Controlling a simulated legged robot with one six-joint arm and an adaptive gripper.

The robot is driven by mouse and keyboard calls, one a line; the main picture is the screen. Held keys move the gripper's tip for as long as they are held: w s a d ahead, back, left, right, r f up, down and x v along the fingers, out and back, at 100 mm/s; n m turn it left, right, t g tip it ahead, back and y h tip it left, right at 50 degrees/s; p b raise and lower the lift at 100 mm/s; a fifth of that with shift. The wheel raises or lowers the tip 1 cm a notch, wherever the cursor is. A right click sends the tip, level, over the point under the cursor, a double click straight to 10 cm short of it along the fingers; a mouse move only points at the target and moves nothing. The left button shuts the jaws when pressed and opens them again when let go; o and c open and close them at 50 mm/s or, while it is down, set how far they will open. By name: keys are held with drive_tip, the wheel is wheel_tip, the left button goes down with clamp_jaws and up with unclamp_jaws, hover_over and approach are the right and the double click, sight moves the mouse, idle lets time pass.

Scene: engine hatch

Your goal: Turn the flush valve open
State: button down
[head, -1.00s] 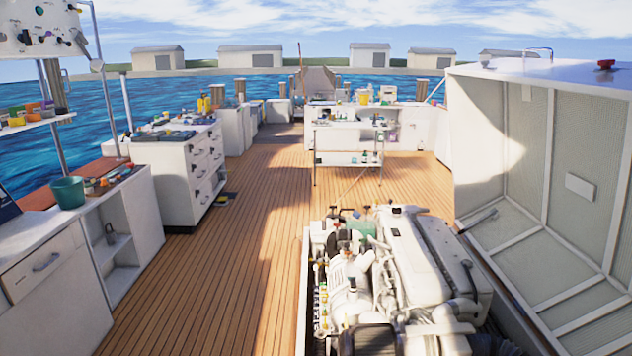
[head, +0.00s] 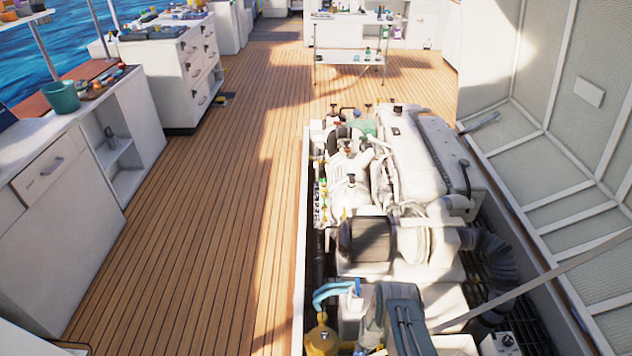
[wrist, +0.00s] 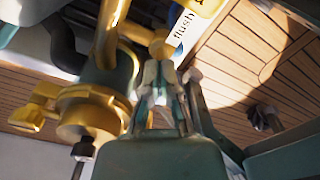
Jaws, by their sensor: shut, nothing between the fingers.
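In the wrist view, a white tag reading "flush" (wrist: 184,27) hangs near a yellow part (wrist: 206,5) at the top edge. A brass pipe and fitting (wrist: 110,30) stand to its left. My gripper (wrist: 161,72) is shut and empty, its fingertips close to a small round brass end (wrist: 162,48). I cannot tell whether they touch. The valve handle's position is unclear. In the head view, a brass-coloured body (head: 320,341) sits at the bottom, beside a light blue hose (head: 333,289). My gripper cannot be made out there.
The white engine (head: 420,165) fills the open hatch, with a dark ribbed hose (head: 495,262) at its right. The raised hatch lid (head: 580,140) stands to the right. A brass wing-shaped fitting (wrist: 45,108) lies left of my gripper. The wooden deck (head: 200,220) is clear on the left.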

drive_tip(key=shift+w+a, duration=0.35)
drive_tip(key=shift+w, duration=0.1)
idle(0.4)
drive_tip(key=shift+w+d, duration=0.15)
drive_tip(key=shift+w, duration=0.15)
wheel_tip(320, 180, up, 6)
idle(0.6)
drive_tip(key=shift+d, duration=0.15)
wheel_tip(320, 180, down, 6)
drive_tip(key=s+d, duration=0.1)
drive_tip(key=s, duration=0.1)
drive_tip(key=shift+s, duration=0.3)
idle(0.4)
drive_tip(key=shift+a, duration=0.2)
idle(0.7)
